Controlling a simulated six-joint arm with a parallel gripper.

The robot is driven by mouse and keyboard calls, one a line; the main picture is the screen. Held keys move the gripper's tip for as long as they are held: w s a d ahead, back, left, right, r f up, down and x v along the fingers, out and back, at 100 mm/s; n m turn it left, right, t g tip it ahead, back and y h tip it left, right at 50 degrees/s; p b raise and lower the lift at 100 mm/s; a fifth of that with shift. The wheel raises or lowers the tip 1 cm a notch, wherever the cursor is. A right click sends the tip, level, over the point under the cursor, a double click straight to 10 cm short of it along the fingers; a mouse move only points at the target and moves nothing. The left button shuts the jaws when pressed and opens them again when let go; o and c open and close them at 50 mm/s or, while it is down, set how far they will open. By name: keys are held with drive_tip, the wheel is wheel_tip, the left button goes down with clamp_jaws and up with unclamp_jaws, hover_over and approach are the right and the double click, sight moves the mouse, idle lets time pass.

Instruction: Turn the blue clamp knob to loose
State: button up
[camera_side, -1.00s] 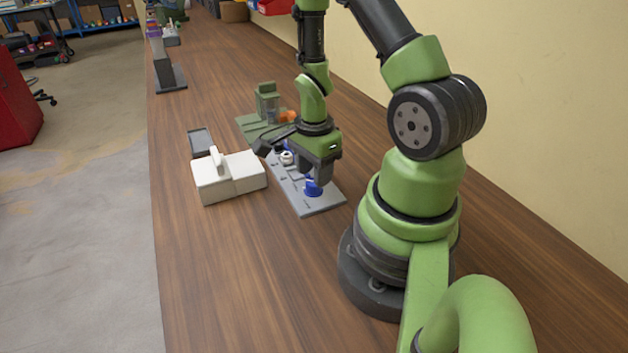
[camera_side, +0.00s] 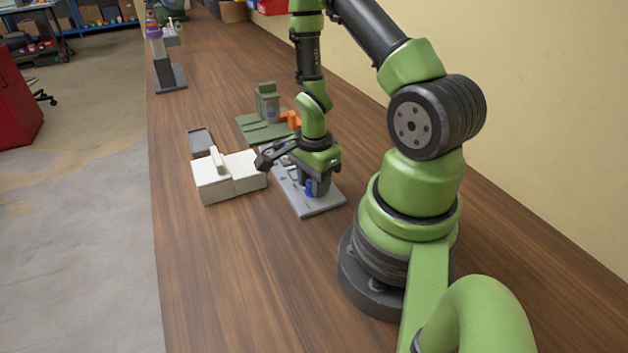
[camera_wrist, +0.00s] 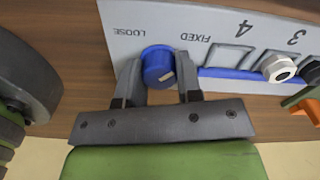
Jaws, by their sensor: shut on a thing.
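The blue clamp knob (camera_wrist: 158,66) stands on the grey socket board (camera_wrist: 135,20) in the wrist view, between the printed words LOOSE on the left and FIXED on the right. A pale mark on the knob points toward the lower right of that picture. My gripper (camera_wrist: 160,78) has a finger on each side of the knob and is shut on it. In the side view my gripper (camera_side: 316,188) is low over the near end of the board (camera_side: 322,208). Only a little of the blue knob (camera_side: 309,188) shows there.
A blue bar (camera_wrist: 235,74) and a hex nut (camera_wrist: 278,68) are on the board beside the knob. A white box (camera_side: 228,180) stands left of the board. The front table is clear.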

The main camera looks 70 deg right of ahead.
drive_tip(key=n, duration=0.8)
drive_tip(key=shift+n, duration=0.3)
drive_tip(key=n, duration=0.4)
drive_tip(key=shift+n, duration=0.3)
drive_tip(key=shift+w+n, duration=0.1)
drive_tip(key=shift+n, duration=2.1)
drive_tip(key=o, duration=0.7)
drive_tip(key=shift+c, duration=0.2)
drive_tip(key=shift+r, duration=0.1)
